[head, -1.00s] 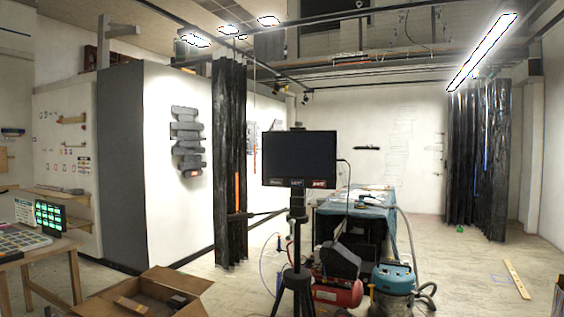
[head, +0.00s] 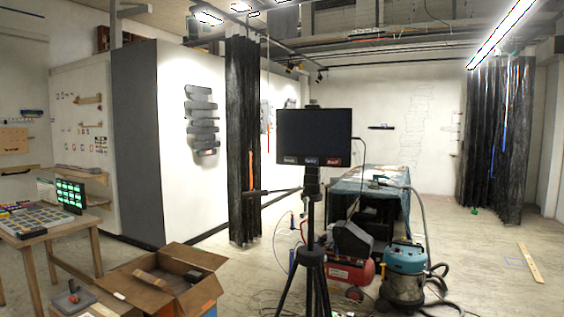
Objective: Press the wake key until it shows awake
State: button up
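A dark, blank screen (head: 314,135) stands upright on a black tripod (head: 312,258) near the middle of the head view. Along its lower edge sit three small labelled patches: a dark one (head: 290,160) at left, a blue one (head: 312,161) in the middle and a red one (head: 334,162) at right. Their lettering is too small to read, so I cannot tell which one is the wake key. No awake sign shows on the screen. My gripper is not in view.
An open cardboard box (head: 205,258) lies on the floor left of the tripod. A blue vacuum (head: 402,275), red compressor (head: 350,270) and cables crowd its right. A wooden table (head: 60,229) with a small lit display (head: 70,194) stands left. Floor at far right is mostly clear.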

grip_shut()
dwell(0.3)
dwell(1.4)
